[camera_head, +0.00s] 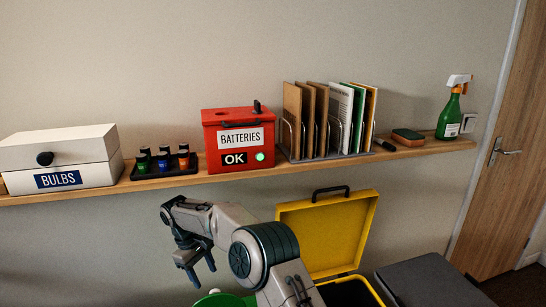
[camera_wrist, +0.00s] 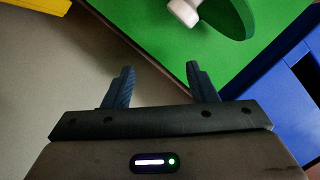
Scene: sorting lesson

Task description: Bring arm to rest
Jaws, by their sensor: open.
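My gripper (camera_head: 196,265) is in the lower middle of the head view, below the shelf and in front of the wall, with its fingers pointing down. In the wrist view my gripper (camera_wrist: 160,88) shows two dark blue fingers spread apart with nothing between them. A green surface (camera_wrist: 155,18) with a pale rounded knob (camera_wrist: 184,11) lies beyond the fingers. My arm bends up from the bottom of the head view.
A shelf (camera_head: 65,196) holds a white BULBS box (camera_head: 60,152), a small bottle tray, a red BATTERIES box (camera_head: 238,140), a file rack and a spray bottle (camera_head: 450,115). A yellow bin with raised lid (camera_head: 330,232) stands right of my arm. A dark grey lid (camera_head: 435,281) is further right.

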